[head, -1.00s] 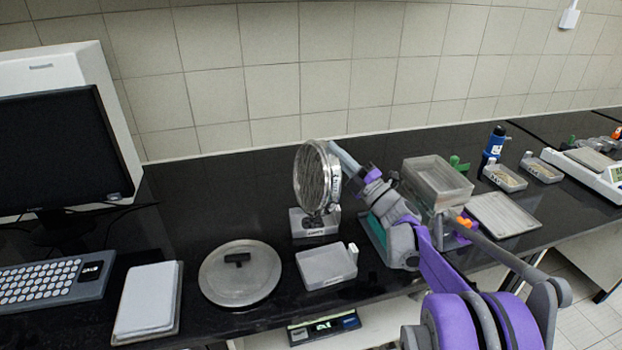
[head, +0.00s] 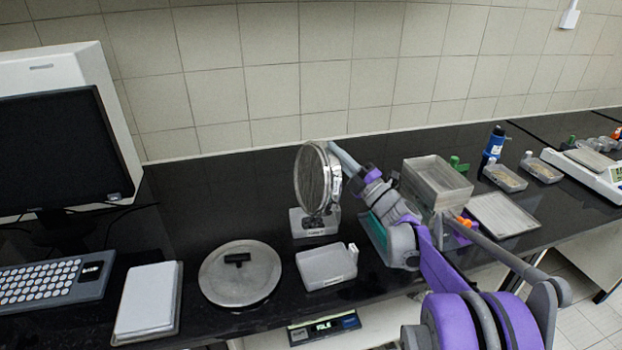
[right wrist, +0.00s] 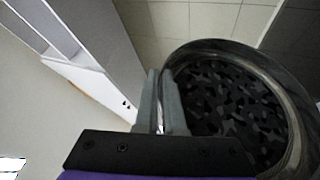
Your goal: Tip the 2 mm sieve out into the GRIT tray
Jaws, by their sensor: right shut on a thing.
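The sieve (head: 311,182), a round metal ring with mesh, stands almost on edge in the head view, above a small pale tray (head: 325,231) at the back. Dark material (head: 314,222) lies in that tray; its label is too small to read. My right gripper (head: 340,160) is shut on the sieve's rim. In the right wrist view the fingers (right wrist: 161,95) pinch the rim of the sieve (right wrist: 292,90). Dark, patchy pieces show inside the ring; I cannot tell whether they lie in it or show through it. My left gripper is not in view.
An empty pale tray (head: 327,266) stands in front, beside a round lid (head: 240,274). A stack of clear square containers (head: 437,182) and a flat metal tray (head: 503,215) are at right. A keyboard (head: 55,283) and monitor (head: 62,150) stand left. Bench behind the lid is clear.

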